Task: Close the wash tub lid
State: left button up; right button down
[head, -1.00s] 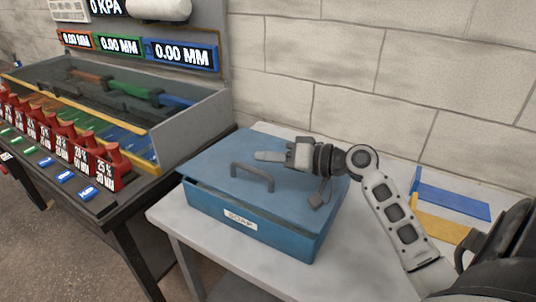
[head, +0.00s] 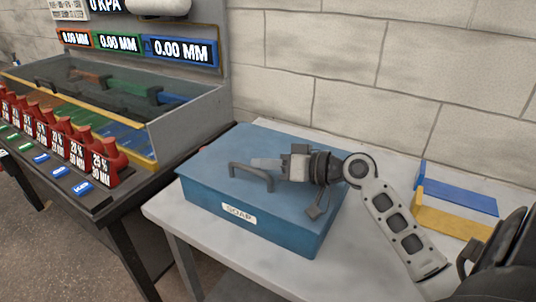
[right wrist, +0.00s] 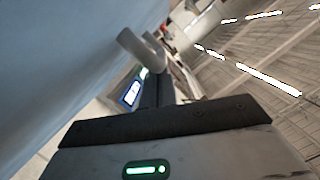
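The wash tub (head: 265,231) is a blue box labelled SOAP on a pale table. Its blue lid (head: 225,158) lies down flat on the box, with no gap showing along the front and left edges. A dark arched handle (head: 251,176) stands on the lid near the front; it also shows in the right wrist view (right wrist: 140,48). My right gripper (head: 258,163) lies low over the lid, just behind the handle, its fingers together and pointing left. Nothing shows between them. Whether it touches the lid is unclear. My left gripper is out of view.
A bench with a grey-walled tank (head: 190,122), red labelled weights (head: 103,160) and readout displays (head: 180,50) stands left of the table. Blue (head: 460,193) and yellow (head: 452,220) brackets lie on the table at right. A block wall stands behind.

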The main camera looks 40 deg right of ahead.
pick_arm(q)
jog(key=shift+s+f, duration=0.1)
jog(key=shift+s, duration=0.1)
pick_arm(e)
jog(key=shift+a+f, duration=0.1)
jog(key=shift+f, duration=0.1)
